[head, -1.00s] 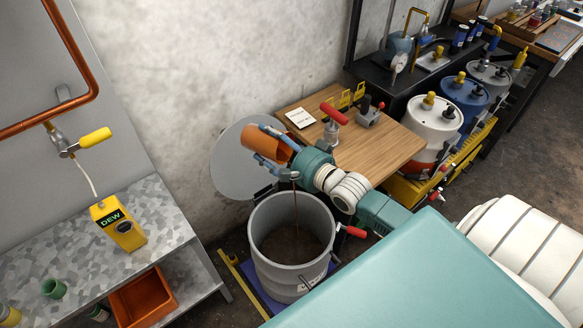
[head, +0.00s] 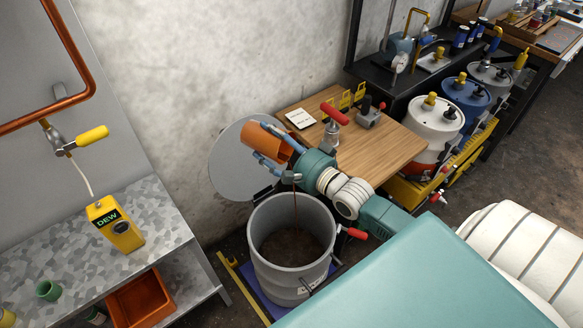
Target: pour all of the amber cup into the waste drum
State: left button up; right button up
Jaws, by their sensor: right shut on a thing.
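The amber cup (head: 262,142) is orange-brown and is held tilted on its side above the back edge of the waste drum. My right gripper (head: 270,147) is shut on it, with blue fingers on both sides of the cup. A thin brown stream (head: 295,208) falls from near the gripper into the drum. The cup's mouth is partly hidden by the gripper. The waste drum (head: 290,278) is grey and open, with dark brown contents inside. Its round lid (head: 232,170) stands raised behind it. My left gripper is not in view.
A wooden table (head: 385,150) with a red-handled valve (head: 334,114) stands behind the drum. White and blue drums (head: 435,125) stand to the right.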

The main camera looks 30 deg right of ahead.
jog(key=p, duration=0.2)
jog(key=r+g+p, duration=0.1)
jog(key=p, duration=0.1)
jog(key=shift+w+a+g+p, duration=0.2)
jog(key=shift+w+g+p, duration=0.1)
jog(key=shift+w+p, duration=0.1)
jog(key=f, duration=0.1)
jog(key=f+g+h, duration=0.1)
jog(key=shift+w+a+f+n, duration=0.2)
jog(key=shift+w+f+n, duration=0.1)
jog(key=shift+w+f, duration=0.1)
jog(key=shift+g, duration=0.3)
jog(key=w+a+f+n+g+h+p, duration=0.1)
jog(key=w+a+f+g+h+p, duration=0.1)
jog(key=w+f+g+h+p, duration=0.2)
notch_tip(320, 180, down, 3)
jog(key=g+h+p, duration=0.1)
jog(key=g, duration=0.7)
jog(key=shift+w+n+g, duration=0.3)
jog(key=shift+w+n, duration=0.1)
